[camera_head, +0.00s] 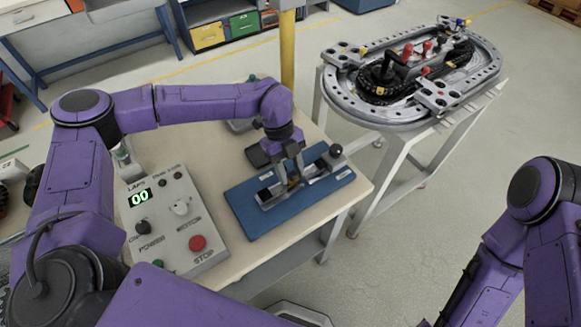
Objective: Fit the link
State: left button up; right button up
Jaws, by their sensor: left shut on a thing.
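My left gripper (292,172) points down over a metal fixture (318,183) on a blue base plate (250,217). Its fingers are shut on a small brownish piece, apparently the link (293,181), at the fixture's middle. The fingers hide most of that piece, and I cannot tell whether it touches the fixture. A black knob (336,150) stands at the fixture's far right end. My right arm is at the right edge, and its gripper is out of view.
A control box (172,222) with a display reading "00" and a red stop button (198,243) stands left of the base plate. An oval ring track (345,100) sits on a separate stand at the back right. A yellow post (287,50) rises behind the table.

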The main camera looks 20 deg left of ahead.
pick_arm(q)
jog(key=shift+f+b, duration=0.4)
jog(key=shift+f, duration=0.4)
jog(key=o, duration=1.2)
jog(key=b+v, duration=0.2)
jog(key=v, duration=0.8)
jog(key=shift+r, duration=0.25)
